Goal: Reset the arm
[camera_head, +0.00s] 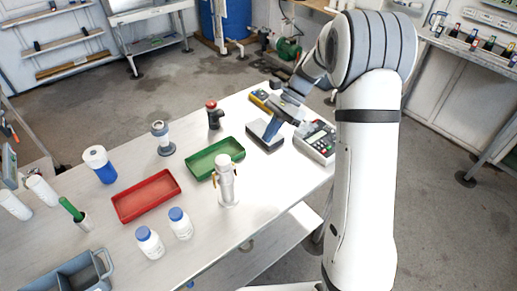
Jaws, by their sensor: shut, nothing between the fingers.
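My white arm (368,180) rises at the right of the head view and bends over at the top toward the table. My gripper (273,127) points down and left above the far right part of the table. It is shut and empty. Its fingertips are small in the picture and overlap a dark grey block-like thing (264,137), so I cannot tell whether they touch it.
The white table (105,230) bears a red tray (146,213), a green tray (203,175), a white cylinder device (227,183), white bottles with blue caps (150,243), a red-topped dark device (213,115) and a keypad instrument (316,142).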

